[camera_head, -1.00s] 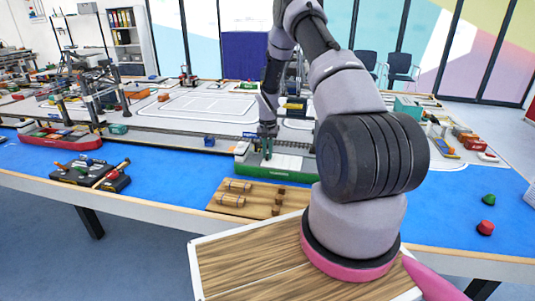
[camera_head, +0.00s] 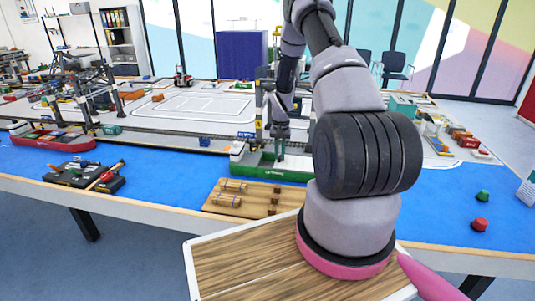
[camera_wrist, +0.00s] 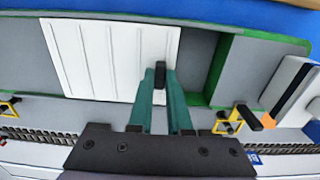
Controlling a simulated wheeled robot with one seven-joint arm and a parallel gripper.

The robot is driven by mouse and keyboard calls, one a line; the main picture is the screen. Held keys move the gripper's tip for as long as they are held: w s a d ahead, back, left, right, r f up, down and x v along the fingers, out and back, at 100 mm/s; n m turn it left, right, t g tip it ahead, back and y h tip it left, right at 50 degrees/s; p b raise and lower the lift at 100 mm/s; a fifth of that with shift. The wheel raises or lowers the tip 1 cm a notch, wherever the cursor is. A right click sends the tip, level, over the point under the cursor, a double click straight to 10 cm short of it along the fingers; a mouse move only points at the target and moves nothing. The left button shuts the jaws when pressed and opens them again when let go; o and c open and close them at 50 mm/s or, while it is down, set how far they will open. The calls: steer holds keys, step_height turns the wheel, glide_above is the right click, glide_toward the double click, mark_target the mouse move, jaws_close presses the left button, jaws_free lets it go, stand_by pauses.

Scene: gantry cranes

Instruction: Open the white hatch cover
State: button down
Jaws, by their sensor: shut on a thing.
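The white hatch cover (camera_wrist: 105,60) is a ribbed panel on the deck of the green ship (camera_head: 268,173). In the wrist view a grey recessed gap (camera_wrist: 197,62) shows to the right of its edge. My gripper (camera_wrist: 159,82) is at the cover's right part, its teal fingers shut on a small black handle (camera_wrist: 160,72) there. In the head view my gripper (camera_head: 279,155) reaches down onto the ship's deck. The cover itself is hard to make out in that view.
The ship's white and black superstructure (camera_wrist: 292,90) is right of the gap in the wrist view. Yellow brackets (camera_wrist: 228,121) and a rail line the quay. A wooden board (camera_head: 240,198) lies in front of the ship; a red ship (camera_head: 52,137) lies left.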

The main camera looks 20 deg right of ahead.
mark_target(299, 163)
steer(key=s+d, duration=0.1)
steer(key=d, duration=0.1)
steer(key=s+d, duration=0.3)
steer(key=d, duration=0.1)
steer(key=shift+s+d, duration=0.3)
steer(key=shift+d, duration=0.05)
steer(key=c, duration=0.8)
jaws_free()
steer(key=shift+c, duration=0.2)
step_height(299, 163, up, 11)
